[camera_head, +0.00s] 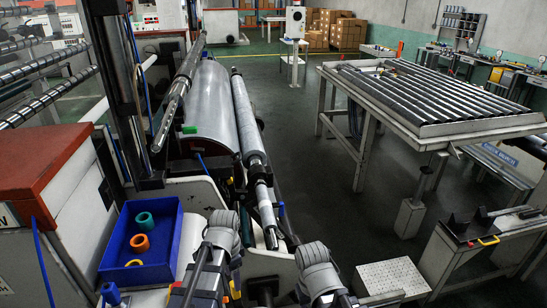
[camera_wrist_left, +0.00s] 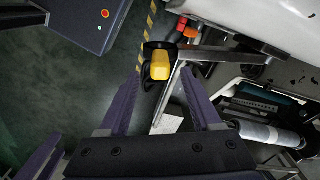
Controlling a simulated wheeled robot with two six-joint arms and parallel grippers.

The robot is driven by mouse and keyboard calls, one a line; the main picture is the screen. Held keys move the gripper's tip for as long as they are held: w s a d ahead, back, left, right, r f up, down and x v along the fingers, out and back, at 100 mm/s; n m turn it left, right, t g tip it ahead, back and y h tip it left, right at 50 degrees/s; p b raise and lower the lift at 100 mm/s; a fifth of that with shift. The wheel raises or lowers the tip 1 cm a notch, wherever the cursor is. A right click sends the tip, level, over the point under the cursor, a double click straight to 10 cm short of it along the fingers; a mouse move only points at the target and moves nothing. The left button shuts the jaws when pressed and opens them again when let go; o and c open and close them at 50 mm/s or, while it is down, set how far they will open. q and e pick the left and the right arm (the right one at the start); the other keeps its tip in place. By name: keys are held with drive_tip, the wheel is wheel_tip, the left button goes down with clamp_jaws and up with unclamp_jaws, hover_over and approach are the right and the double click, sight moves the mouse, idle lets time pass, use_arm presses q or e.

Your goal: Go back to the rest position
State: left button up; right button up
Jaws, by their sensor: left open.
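My left gripper (camera_wrist_left: 160,78) shows in the left wrist view with its two dark purple fingers spread apart, open. I see nothing held in it. A yellow and black part (camera_wrist_left: 159,65) shows beyond the fingers; I cannot tell how far away. In the head view my left arm comes up from the bottom centre, but its fingers are not clear. My right arm's grey joint shows at the bottom, right of it; its gripper is not in view.
A blue bin (camera_head: 166,209) with coloured rings stands at the left. The winder's large roller (camera_head: 212,105) and a thinner roller (camera_head: 248,125) lie ahead. A table of rods (camera_head: 430,95) stands to the right. Dark floor (camera_head: 320,205) is clear between them.

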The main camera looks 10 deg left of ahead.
use_arm(q)
drive_tip(key=s+d+f+n+y+b, duration=0.1)
drive_tip(key=s+d+n, duration=0.5)
drive_tip(key=s+d, duration=0.3)
drive_tip(key=d, duration=0.3)
drive_tip(key=shift+f+n+b, duration=0.3)
drive_tip(key=shift+f+b, duration=0.05)
drive_tip(key=shift+b, duration=0.05)
use_arm(e)
drive_tip(key=shift+f, duration=0.9)
use_arm(q)
drive_tip(key=shift+a, duration=0.1)
